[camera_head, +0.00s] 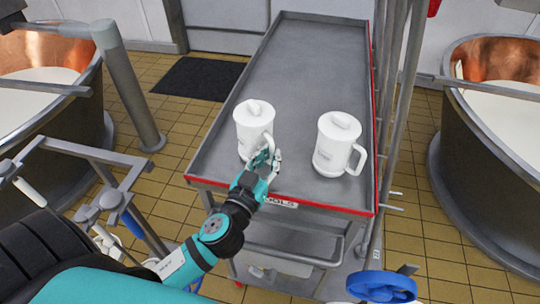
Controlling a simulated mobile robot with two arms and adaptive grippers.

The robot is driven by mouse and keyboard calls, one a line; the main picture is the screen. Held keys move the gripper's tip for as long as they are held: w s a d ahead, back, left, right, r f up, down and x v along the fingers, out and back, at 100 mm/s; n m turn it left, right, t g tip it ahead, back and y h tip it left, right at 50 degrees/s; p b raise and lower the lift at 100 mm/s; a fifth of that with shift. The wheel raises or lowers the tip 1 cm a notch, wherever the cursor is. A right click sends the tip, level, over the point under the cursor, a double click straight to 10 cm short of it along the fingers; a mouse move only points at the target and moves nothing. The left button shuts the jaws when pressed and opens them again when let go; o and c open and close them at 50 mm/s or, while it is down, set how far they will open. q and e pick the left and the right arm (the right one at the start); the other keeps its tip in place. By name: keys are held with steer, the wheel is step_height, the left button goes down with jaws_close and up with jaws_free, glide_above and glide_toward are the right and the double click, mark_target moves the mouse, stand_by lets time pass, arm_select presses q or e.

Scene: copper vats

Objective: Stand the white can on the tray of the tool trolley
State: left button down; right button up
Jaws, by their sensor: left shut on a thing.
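A white can (254,120) with a lid and a side handle is upright over the near left part of the tool trolley's grey tray (305,65). My left gripper (264,160) is shut on this can at its handle side, low on the near right. I cannot tell whether the can's base touches the tray; the gripper hides part of it. A second white can (335,145), also lidded with its handle to the right, stands upright on the tray at the near right, apart from the first. My right gripper is not in view.
The tray has a raised rim, red along the right edge (374,150). Its far half is bare. Copper-lined vats stand at left (85,125) and right (470,190). Upright metal posts (400,90) rise close to the trolley's right side. A blue handwheel (382,286) is at the bottom.

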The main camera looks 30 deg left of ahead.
arm_select(q)
steer(key=shift+f, duration=0.1)
steer(key=c, duration=1.5)
jaws_free()
steer(key=shift+o, duration=0.2)
steer(key=shift+s, duration=0.1)
steer(key=s+b, duration=0.3)
steer(key=s, duration=0.8)
steer(key=shift+s+d+r, duration=0.2)
steer(key=shift+s+d, duration=0.1)
steer(key=shift+s, duration=0.1)
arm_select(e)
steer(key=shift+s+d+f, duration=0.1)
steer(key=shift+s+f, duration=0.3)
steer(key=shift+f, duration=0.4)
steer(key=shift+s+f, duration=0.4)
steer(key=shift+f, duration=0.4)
